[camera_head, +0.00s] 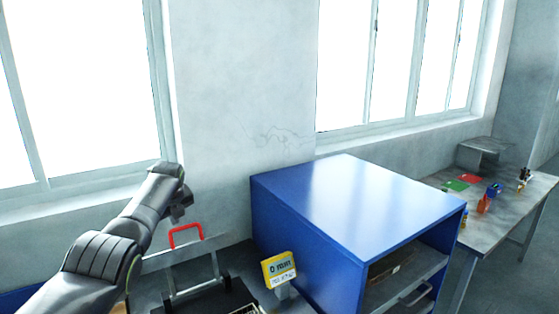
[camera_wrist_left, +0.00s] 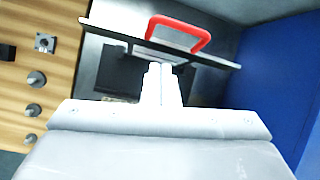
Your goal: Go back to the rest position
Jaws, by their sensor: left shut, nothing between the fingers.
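My left arm reaches in from the lower left in the head view, with its left gripper (camera_head: 181,208) above the bench, just left of a red handle (camera_head: 186,235). In the left wrist view the left gripper's fingers (camera_wrist_left: 160,72) are together and empty. The red handle also shows there (camera_wrist_left: 180,30), just beyond the fingertips, on a dark bar of a metal frame. I cannot tell whether the fingers touch the bar. My right gripper is in neither view.
A blue cabinet (camera_head: 340,200) stands right of the frame, with a yellow display sign (camera_head: 279,269) before it. A wooden board (camera_wrist_left: 42,70) with metal knobs lies at the wrist view's left. A table (camera_head: 500,215) with small coloured items stands far right. Windows line the wall.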

